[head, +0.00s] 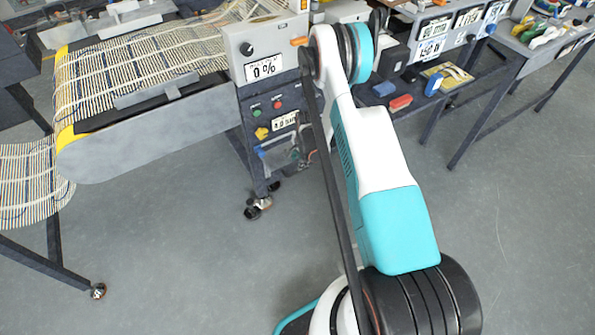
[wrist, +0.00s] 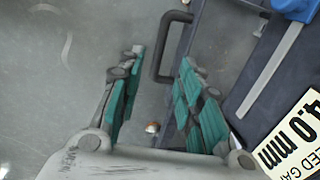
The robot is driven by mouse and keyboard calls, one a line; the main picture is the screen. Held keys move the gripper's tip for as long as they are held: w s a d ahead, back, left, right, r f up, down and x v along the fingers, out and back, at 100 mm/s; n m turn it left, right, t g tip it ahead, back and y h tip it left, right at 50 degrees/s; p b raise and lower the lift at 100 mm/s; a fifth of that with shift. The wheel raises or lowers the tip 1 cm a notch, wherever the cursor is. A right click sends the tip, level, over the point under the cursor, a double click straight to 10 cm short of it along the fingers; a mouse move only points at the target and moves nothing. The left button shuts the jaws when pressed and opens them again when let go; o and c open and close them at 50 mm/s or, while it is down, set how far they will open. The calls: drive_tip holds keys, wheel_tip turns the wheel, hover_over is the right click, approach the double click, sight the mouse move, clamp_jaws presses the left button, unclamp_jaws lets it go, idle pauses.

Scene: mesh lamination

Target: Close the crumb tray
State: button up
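In the wrist view, a dark U-shaped handle (wrist: 158,47) stands out from the left side of a dark panel. It looks like the crumb tray's handle, but the tray itself cannot be told from the panel. My gripper (wrist: 160,57) is open, with teal pads on both fingers. The handle's bar shows between the two fingertips; whether it lies between them in depth or beyond them I cannot tell. Nothing is gripped. In the head view, my gripper is mostly hidden behind my arm, low at the machine's control panel (head: 252,104).
The conveyor (head: 150,140) with striped mesh extends left. A table (head: 425,95) with blocks stands right. The grey floor (head: 180,250) in front is clear.

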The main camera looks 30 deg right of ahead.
drive_tip(key=f+b, duration=0.1)
drive_tip(key=f, duration=0.1)
drive_tip(key=w+f, duration=0.1)
drive_tip(key=f, duration=0.2)
drive_tip(key=f+b, duration=0.1)
drive_tip(key=f, duration=0.2)
drive_tip(key=shift+w+f+b, duration=0.15)
drive_tip(key=shift+w+b, duration=0.1)
drive_tip(key=shift+b, duration=0.05)
clamp_jaws()
